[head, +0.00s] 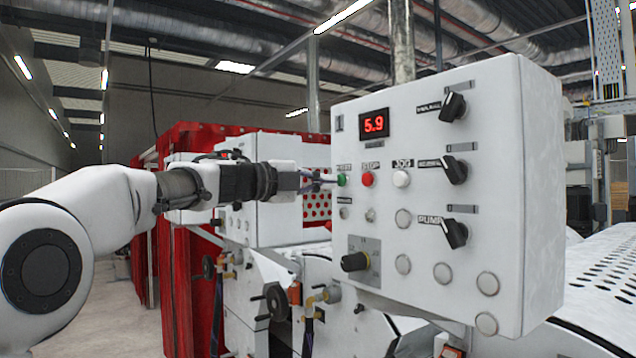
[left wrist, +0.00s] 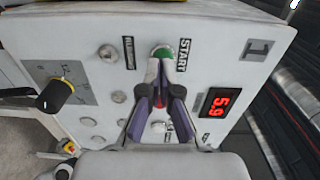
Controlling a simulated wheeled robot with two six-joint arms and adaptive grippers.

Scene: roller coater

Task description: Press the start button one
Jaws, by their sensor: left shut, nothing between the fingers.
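The green start button (head: 342,180) is on the left side of the white control panel (head: 470,250), under a small label. In the left wrist view the green button (left wrist: 162,52) sits beside the label START. My left gripper (head: 325,181) is shut and empty, its fingertips right at the button. In the left wrist view the tips of the left gripper (left wrist: 161,62) overlap the button's lower edge; whether they touch it I cannot tell. The red stop button (head: 367,179) is just right of it and mostly hidden behind the fingers in the left wrist view. My right gripper is not in view.
The panel also has a white jog button (head: 401,178), a red display (head: 374,124) reading 5.9, black rotary switches (head: 454,169) at the right and a black knob (head: 355,262) low down. Machine parts and red curtains (head: 185,270) stand behind and below my left arm.

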